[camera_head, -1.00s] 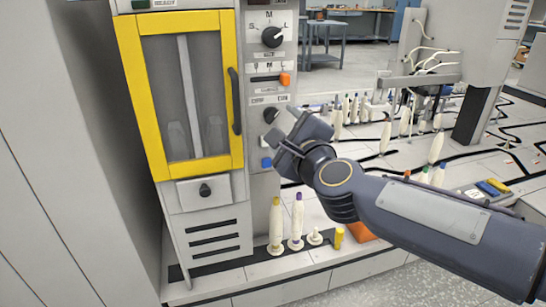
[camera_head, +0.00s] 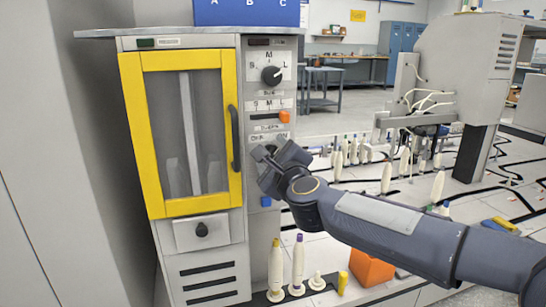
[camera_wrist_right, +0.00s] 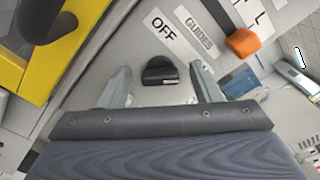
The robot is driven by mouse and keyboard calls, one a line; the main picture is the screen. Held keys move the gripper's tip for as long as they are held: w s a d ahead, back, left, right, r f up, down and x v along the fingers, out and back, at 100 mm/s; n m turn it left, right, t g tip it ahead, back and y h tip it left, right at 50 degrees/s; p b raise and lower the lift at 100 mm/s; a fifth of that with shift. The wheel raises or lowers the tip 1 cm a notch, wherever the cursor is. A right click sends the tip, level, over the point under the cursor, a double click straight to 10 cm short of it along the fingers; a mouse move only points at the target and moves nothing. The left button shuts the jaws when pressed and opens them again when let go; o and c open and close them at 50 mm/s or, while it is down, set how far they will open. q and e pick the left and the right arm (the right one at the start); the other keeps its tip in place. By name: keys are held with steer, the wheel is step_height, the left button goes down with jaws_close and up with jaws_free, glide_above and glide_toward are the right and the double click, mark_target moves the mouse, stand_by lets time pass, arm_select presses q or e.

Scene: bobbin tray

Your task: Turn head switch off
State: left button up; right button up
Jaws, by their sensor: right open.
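The black rotary switch (camera_wrist_right: 160,71) sits on the grey control panel below an OFF label (camera_wrist_right: 163,31) in the right wrist view. In the head view my gripper mostly hides it, under the small OFF/ON plate. My right gripper (camera_head: 277,167) is at the panel front; in the right wrist view its two fingers (camera_wrist_right: 162,86) are apart, one on each side of the switch. They look clear of the knob, and whether they touch it I cannot tell. My left gripper is in neither view.
Above are an orange slider knob (camera_head: 284,116) and a larger black selector (camera_head: 271,75). A blue button (camera_head: 265,202) sits below. The yellow-framed door (camera_head: 230,190) with its dark handle (camera_head: 234,138) is close on the left. Bobbins (camera_head: 297,265) and an orange block (camera_head: 370,268) stand below.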

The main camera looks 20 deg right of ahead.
steer(key=shift+c, duration=0.5)
steer(key=c, duration=0.9)
steer(key=shift+n, duration=0.3)
steer(key=n+p, duration=0.2)
steer(key=shift+a+n, duration=0.1)
steer(key=shift+n, duration=0.3)
steer(key=n+p, duration=0.2)
steer(key=n, duration=0.2)
steer(key=shift+n, duration=0.3)
steer(key=n+p, duration=0.2)
steer(key=n, duration=0.2)
steer(key=shift+f+p, duration=0.1)
steer(key=shift+p, duration=0.25)
steer(key=shift+f+n+p, duration=0.15)
steer(key=shift+n+p, duration=0.6)
steer(key=shift+n, duration=1.15)
